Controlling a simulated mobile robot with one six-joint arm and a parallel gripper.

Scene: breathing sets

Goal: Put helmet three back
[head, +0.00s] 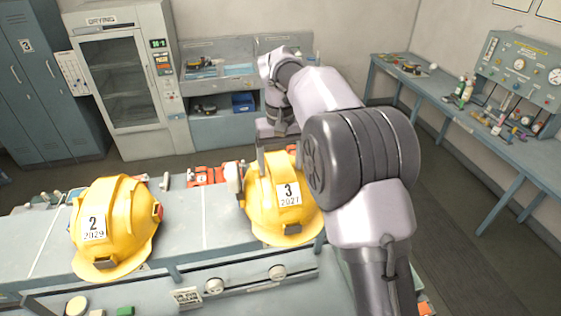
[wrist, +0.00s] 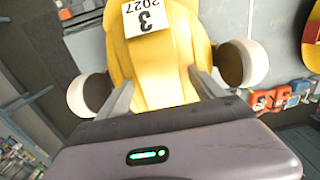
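The yellow helmet numbered 3 (head: 268,213) stands upright on the grey bench (head: 185,228), its brim at the front edge. My gripper (head: 262,156) is lowered at its far side, partly hidden by the shell and my arm. In the wrist view, helmet three (wrist: 160,60) fills the space ahead, with its label upside down and round white ear cups at both sides. My gripper's fingers (wrist: 162,78) stand apart on either side of its raised crest. I cannot make out whether they press on the shell.
A yellow helmet numbered 2 (head: 125,220) stands left on the bench, with free bench between. Orange-red parts (head: 207,176) lie behind. A drying cabinet (head: 125,85), blue lockers (head: 42,75) and a side bench (head: 440,98) with bottles and gauges stand farther off.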

